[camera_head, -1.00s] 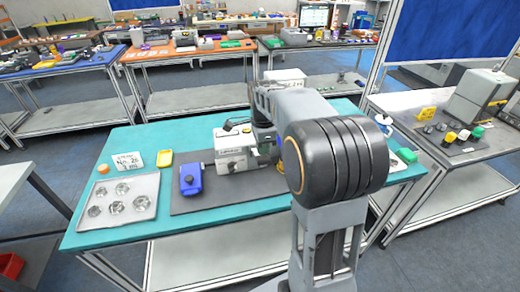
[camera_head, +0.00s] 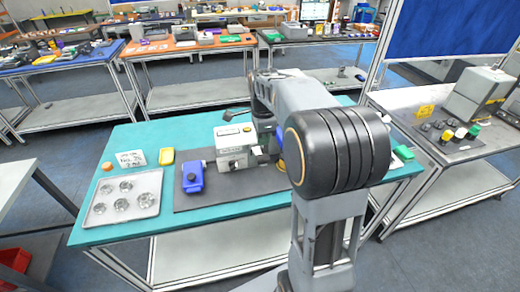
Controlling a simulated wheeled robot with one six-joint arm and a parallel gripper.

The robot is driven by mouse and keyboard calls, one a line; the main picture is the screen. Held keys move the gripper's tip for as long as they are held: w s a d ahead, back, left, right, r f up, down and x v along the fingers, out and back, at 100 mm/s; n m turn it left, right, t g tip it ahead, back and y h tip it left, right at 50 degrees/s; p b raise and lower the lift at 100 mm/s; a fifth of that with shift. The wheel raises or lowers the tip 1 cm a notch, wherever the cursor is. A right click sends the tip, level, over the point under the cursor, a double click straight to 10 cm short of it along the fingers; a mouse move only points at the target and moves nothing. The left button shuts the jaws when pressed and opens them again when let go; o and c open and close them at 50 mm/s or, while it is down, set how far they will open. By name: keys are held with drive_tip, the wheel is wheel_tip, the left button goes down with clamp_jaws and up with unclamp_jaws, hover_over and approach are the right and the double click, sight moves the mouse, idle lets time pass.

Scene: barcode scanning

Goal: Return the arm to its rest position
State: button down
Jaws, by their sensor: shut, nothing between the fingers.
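My arm reaches from the lower middle over the teal table (camera_head: 135,140). Its large dark elbow joint fills the centre right and hides part of the table. My gripper (camera_head: 268,143) hangs down just right of the white machine (camera_head: 234,150). It is small and partly hidden, and looks shut and empty. The white machine stands on a dark grey mat (camera_head: 220,198). A blue device (camera_head: 192,177) stands on the mat left of the machine, apart from the gripper.
A grey side table (camera_head: 465,175) stands close on the right. The mat's front is clear.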

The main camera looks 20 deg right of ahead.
drive_tip(key=shift+r, duration=0.1)
idle(0.4)
drive_tip(key=shift+w+n, duration=0.1)
drive_tip(key=shift+n, duration=0.8)
drive_tip(key=n, duration=0.1)
drive_tip(key=s+f+n, duration=0.1)
drive_tip(key=n, duration=0.1)
drive_tip(key=f+n, duration=0.1)
drive_tip(key=n, duration=0.1)
drive_tip(key=shift+s+a+f, duration=0.15)
drive_tip(key=shift+s+a, duration=0.1)
drive_tip(key=shift+s, duration=0.05)
drive_tip(key=s+a+r+n+t, duration=0.1)
drive_tip(key=s+a+n+t, duration=0.1)
drive_tip(key=s+a+n, duration=0.2)
drive_tip(key=s+a+n+t+b, duration=0.1)
drive_tip(key=s+a+n, duration=0.3)
drive_tip(key=s+n, duration=0.5)
drive_tip(key=shift+s+a+r+t, duration=0.4)
drive_tip(key=shift+s+t, duration=0.5)
drive_tip(key=shift+s, duration=0.1)
